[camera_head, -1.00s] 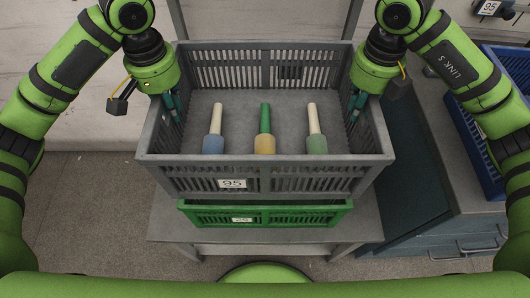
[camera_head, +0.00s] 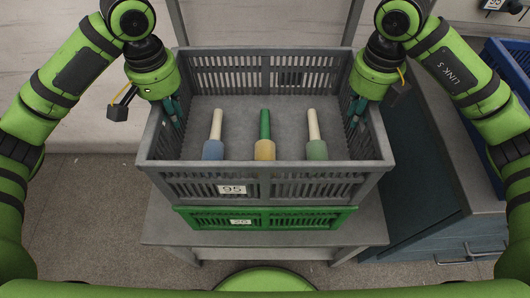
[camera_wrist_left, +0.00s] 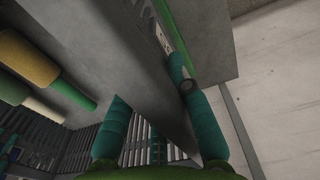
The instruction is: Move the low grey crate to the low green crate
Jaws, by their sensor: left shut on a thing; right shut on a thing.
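The grey crate hides most of the green one. My left gripper (camera_head: 175,111) is shut on the grey crate's left wall, and my right gripper (camera_head: 357,109) is shut on its right wall. In the left wrist view, the teal fingers of my left gripper (camera_wrist_left: 158,125) lie on both sides of the grey crate's wall (camera_wrist_left: 130,60).
The crates are over a grey table (camera_head: 375,228) with an open frame. A dark blue cabinet (camera_head: 405,165) with a grey top stands close on the right, with a blue crate (camera_head: 515,75) on it. A pale wall is behind. Floor shows at the left.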

